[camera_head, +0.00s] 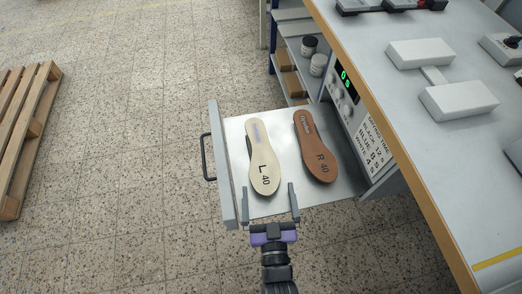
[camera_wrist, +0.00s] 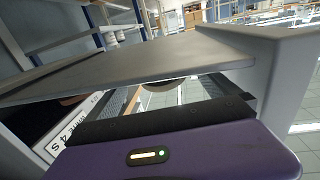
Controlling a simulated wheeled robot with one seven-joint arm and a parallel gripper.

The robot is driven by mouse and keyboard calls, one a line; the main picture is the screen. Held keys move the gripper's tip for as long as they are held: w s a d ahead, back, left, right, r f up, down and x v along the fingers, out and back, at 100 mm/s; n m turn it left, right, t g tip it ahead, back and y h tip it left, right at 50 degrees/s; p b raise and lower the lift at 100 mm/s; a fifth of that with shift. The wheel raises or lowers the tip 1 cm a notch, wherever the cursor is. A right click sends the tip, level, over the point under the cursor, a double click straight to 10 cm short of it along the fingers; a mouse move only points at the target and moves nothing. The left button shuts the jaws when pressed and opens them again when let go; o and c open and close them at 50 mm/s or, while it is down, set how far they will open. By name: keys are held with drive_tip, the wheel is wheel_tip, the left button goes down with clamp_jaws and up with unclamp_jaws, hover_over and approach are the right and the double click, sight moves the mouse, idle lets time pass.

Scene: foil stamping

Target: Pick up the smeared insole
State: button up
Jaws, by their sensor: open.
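A cream insole (camera_head: 262,160) marked "L 40" lies flat in the pulled-out drawer, with a blurred bluish-purple print at its far end. A brown insole (camera_head: 316,150) marked "R 40" lies to its right, with a crisper pale print. The insoles are apart. My gripper (camera_head: 269,188) is open and empty at the near end of the drawer, its two fingers spread on either side of the cream insole's near end. I cannot tell its height above the drawer. The wrist view shows my purple gripper body (camera_wrist: 180,150); neither insole is clearly recognisable there.
The drawer (camera_head: 232,130) has a raised left front panel with a dark handle (camera_head: 208,157). The workbench (camera_head: 420,140) and a panel with a green display (camera_head: 346,82) stand to the right. Shelves with jars (camera_head: 318,65) are behind. A wooden pallet (camera_head: 25,125) lies left; floor between is clear.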

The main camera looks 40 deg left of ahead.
sight(265, 172)
drive_tip(key=shift+x, duration=3.1)
drive_tip(key=shift+s+a+r, duration=0.1)
drive_tip(key=shift+s+a, duration=0.05)
drive_tip(key=shift+a, duration=0.05)
drive_tip(key=c, duration=1.7)
drive_tip(key=shift+c, duration=0.7)
drive_tip(key=shift+r, duration=0.2)
